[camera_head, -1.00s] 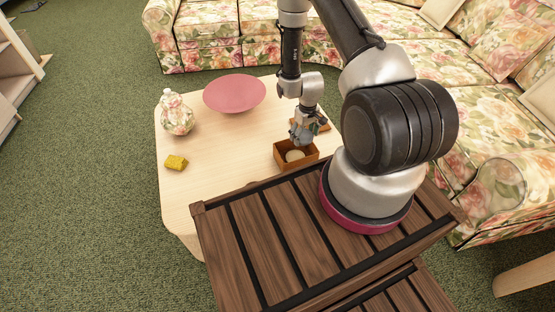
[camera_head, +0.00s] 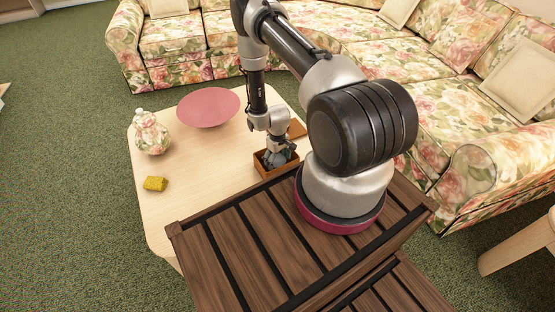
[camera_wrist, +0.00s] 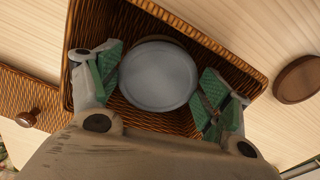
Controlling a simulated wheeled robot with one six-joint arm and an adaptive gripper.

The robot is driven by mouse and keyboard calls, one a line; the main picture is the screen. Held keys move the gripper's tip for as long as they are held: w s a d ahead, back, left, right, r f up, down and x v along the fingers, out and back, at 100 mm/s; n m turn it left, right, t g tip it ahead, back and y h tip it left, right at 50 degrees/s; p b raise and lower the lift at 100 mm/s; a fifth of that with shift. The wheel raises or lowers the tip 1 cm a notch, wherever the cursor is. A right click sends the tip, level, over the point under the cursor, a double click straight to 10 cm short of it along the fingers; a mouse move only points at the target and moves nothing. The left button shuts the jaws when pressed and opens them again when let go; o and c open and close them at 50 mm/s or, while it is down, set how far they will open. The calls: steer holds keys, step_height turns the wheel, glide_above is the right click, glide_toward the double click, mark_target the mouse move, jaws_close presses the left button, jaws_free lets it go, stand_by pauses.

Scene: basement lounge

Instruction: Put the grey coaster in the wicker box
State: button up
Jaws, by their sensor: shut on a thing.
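The grey coaster (camera_wrist: 158,76) is a round, pale grey disc in the wrist view. It is between the green-padded fingers of my gripper (camera_wrist: 160,88), which is shut on it. The wicker box (camera_wrist: 225,58) is open and woven brown, and its walls surround the coaster and fingertips in that view. In the head view, my gripper (camera_head: 280,160) reaches down into the wicker box (camera_head: 264,168) on the table. The coaster is hidden there by my gripper. I cannot tell whether the coaster touches the box floor.
A wicker lid with a knob (camera_wrist: 27,117) lies beside the box. A dark brown disc (camera_wrist: 298,79) lies on the other side. The pale table (camera_head: 205,160) also holds a pink bowl (camera_head: 208,107), a floral jar (camera_head: 151,134) and a yellow block (camera_head: 154,184).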

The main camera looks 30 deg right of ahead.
steer(key=shift+f, duration=0.6)
steer(key=o, duration=0.9)
steer(key=shift+c, duration=0.2)
steer(key=shift+r, duration=0.15)
